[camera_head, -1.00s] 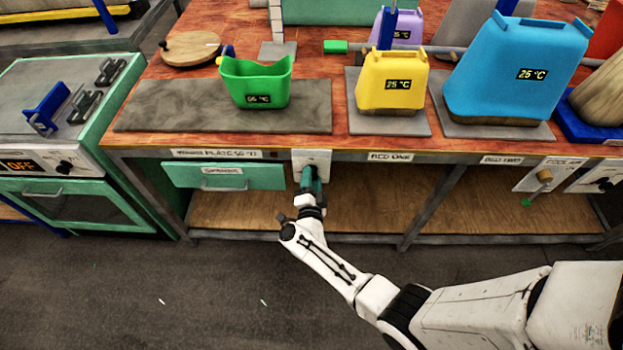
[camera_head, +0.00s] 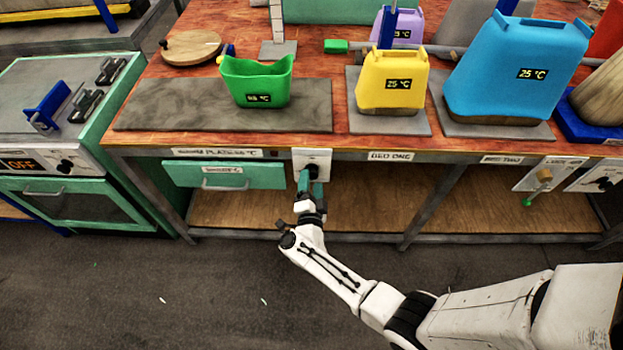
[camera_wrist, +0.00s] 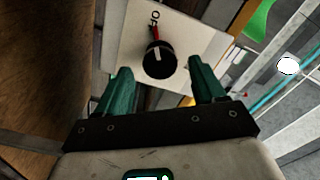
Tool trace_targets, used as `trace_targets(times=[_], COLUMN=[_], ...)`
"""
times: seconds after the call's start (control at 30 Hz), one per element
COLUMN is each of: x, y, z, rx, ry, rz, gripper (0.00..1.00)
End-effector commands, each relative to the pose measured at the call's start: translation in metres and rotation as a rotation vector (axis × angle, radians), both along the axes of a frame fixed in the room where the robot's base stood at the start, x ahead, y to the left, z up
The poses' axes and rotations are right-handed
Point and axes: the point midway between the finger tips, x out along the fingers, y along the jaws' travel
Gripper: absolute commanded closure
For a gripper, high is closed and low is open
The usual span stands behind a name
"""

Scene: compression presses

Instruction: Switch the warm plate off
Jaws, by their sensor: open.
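The warm plate (camera_head: 190,108) is a flat dark grey slab on the bench, labelled along the bench front. A green open container (camera_head: 262,84) stands on it with a small temperature display. Below the bench edge is a white switch panel (camera_head: 313,157) with a black knob. In the wrist view the black knob (camera_wrist: 160,60) has a white line and a red mark beside it, with partly readable lettering above. My gripper (camera_head: 311,175) is just in front of the panel. In the wrist view my gripper (camera_wrist: 163,80) is open, its green fingers either side of the knob, apart from it.
A green drawer (camera_head: 224,175) is left of the panel. A yellow container (camera_head: 392,82) and a blue container (camera_head: 517,72) stand on plates to the right. Another panel with a knob (camera_head: 544,174) is further right. An oven (camera_head: 70,205) stands at left.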

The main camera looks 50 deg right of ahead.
Motion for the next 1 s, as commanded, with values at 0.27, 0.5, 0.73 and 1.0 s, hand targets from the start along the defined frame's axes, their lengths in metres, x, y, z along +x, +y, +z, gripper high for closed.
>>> trace_targets(times=[0.27, 0.5, 0.73, 1.0], x=[-0.034, -0.051, -0.054, -0.053], y=[0.044, 0.065, 0.069, 0.069], z=[-0.001, -0.001, -0.001, -0.001], rx=[0.001, 0.001, 0.001, 0.001], ry=[0.002, 0.002, 0.002, 0.002], rz=[0.004, 0.003, 0.001, 0.001], gripper=[0.31, 0.31, 0.31, 0.31])
